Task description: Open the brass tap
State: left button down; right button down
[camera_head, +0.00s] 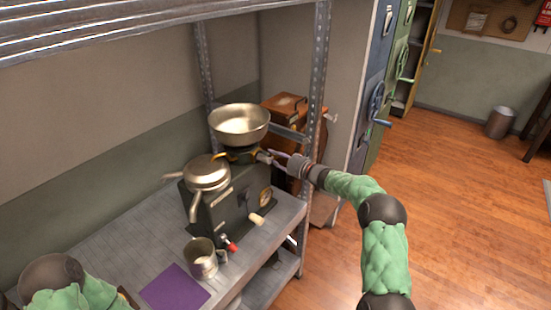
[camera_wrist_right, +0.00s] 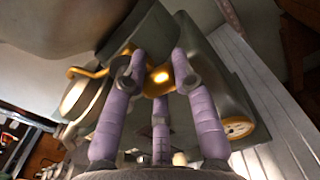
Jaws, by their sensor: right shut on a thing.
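The brass tap (camera_wrist_right: 158,80) sits under the steel bowl (camera_head: 240,124) on top of a dark grey hand-cranked machine (camera_head: 225,215). In the right wrist view a curved brass piece (camera_wrist_right: 88,72) reaches out to the left of the tap. My right gripper (camera_head: 268,156) has come in from the right, just below the bowl. Its purple fingers (camera_wrist_right: 155,78) are shut on the brass tap, and they partly hide it. My left arm shows at the bottom left in the head view, but its gripper is out of view.
The machine stands on a metal shelf (camera_head: 115,225) with a perforated upright (camera_head: 318,80) close to my right gripper. A metal mug (camera_head: 203,257) and a purple mat (camera_head: 174,287) are at the front. A brown wooden box-like thing (camera_head: 285,100) stands behind. The floor at right is open.

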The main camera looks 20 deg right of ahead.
jog(key=m, duration=0.1)
jog(key=f+m+b, duration=0.1)
jog(key=shift+s+a+f+m+b, duration=0.2)
jog(key=shift+m+b, duration=0.1)
jog(key=shift+m, duration=0.1)
jog(key=shift+s+a+f+m+b, duration=0.25)
jog(key=shift+a+f+m, duration=0.1)
jog(key=shift+m, duration=1.1)
jog(key=shift+s+a+f+m+b, duration=0.2)
jog(key=shift+a+f+m, duration=0.1)
jog(key=shift+m, duration=1.2)
jog(key=shift+s+a+f+m+b, duration=0.25)
jog(key=shift+a+f+m, duration=0.1)
jog(key=shift+m, duration=1.1)
jog(key=c, duration=0.9)
grip_release()
jog(key=shift+c, duration=0.2)
